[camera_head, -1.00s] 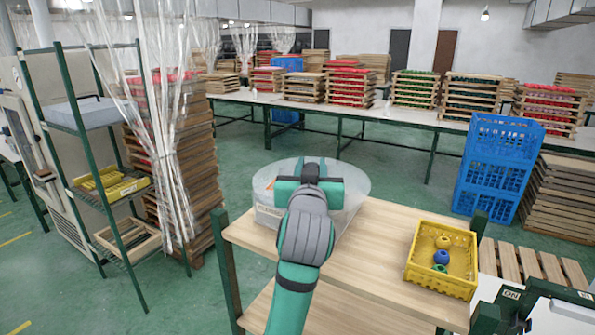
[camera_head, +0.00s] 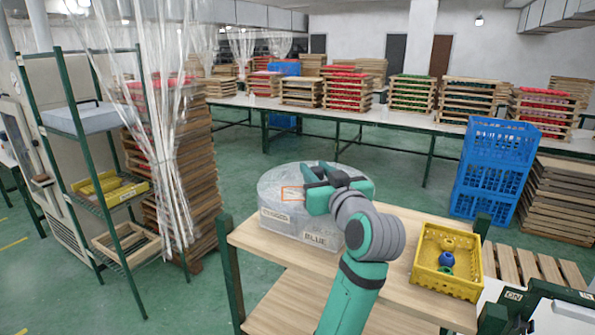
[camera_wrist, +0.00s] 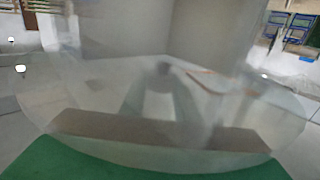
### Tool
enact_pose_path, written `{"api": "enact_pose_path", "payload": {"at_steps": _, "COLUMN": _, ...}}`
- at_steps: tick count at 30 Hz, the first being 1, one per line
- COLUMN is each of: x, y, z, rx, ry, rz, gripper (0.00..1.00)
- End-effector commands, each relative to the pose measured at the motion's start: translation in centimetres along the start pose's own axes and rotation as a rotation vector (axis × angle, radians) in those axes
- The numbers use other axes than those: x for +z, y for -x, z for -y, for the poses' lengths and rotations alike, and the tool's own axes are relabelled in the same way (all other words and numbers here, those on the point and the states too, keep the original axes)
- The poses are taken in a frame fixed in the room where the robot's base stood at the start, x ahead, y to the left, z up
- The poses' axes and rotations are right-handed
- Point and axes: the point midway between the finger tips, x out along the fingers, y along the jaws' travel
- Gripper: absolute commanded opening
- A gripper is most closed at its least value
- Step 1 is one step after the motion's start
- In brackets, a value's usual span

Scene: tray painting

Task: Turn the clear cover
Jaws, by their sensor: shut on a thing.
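The clear cover (camera_head: 278,190) is a round, see-through drum on the near wooden table. A label reading "BLUE" (camera_head: 316,239) and another label (camera_head: 274,216) show low on its front side. In the wrist view the clear cover (camera_wrist: 160,95) fills most of the picture, blurred. The exact grip point is hidden.
A yellow crate (camera_head: 418,272) with several small coloured pieces stands at the table's right. The wooden table (camera_head: 400,307) is bare in front of the cover. Blue crates (camera_head: 490,180) stand behind at right. A green shelf rack (camera_head: 95,140) and plastic curtain (camera_head: 180,150) are at left.

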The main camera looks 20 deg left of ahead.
Motion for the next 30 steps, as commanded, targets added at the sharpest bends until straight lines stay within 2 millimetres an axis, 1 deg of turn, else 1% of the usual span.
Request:
{"api": "enact_pose_path", "payload": {"at_steps": 1, "x": 0.33, "y": 0.19, "z": -0.41, "rx": 0.000, "ry": 0.000, "rz": 0.008, "gripper": 0.00}}
{"api": "enact_pose_path", "payload": {"at_steps": 6, "x": 0.36, "y": 0.42, "z": -1.02, "rx": -0.001, "ry": 0.000, "rz": 0.009, "gripper": 0.00}}
{"api": "enact_pose_path", "payload": {"at_steps": 17, "x": 0.40, "y": 0.46, "z": -1.16, "rx": 0.000, "ry": -0.001, "rz": 0.010, "gripper": 0.00}}
{"api": "enact_pose_path", "payload": {"at_steps": 18, "x": 0.40, "y": 0.46, "z": -1.16, "rx": 0.000, "ry": -0.001, "rz": 0.009, "gripper": 0.36}}
{"api": "enact_pose_path", "payload": {"at_steps": 19, "x": 0.39, "y": 0.46, "z": -1.16, "rx": 0.000, "ry": -0.001, "rz": 0.009, "gripper": 0.43}}
{"api": "enact_pose_path", "payload": {"at_steps": 20, "x": 0.37, "y": 0.46, "z": -1.16, "rx": 0.000, "ry": -0.001, "rz": 0.009, "gripper": 0.47}}
{"api": "enact_pose_path", "payload": {"at_steps": 30, "x": 0.14, "y": 0.67, "z": -1.12, "rx": 0.000, "ry": 0.000, "rz": 0.003, "gripper": 0.47}}
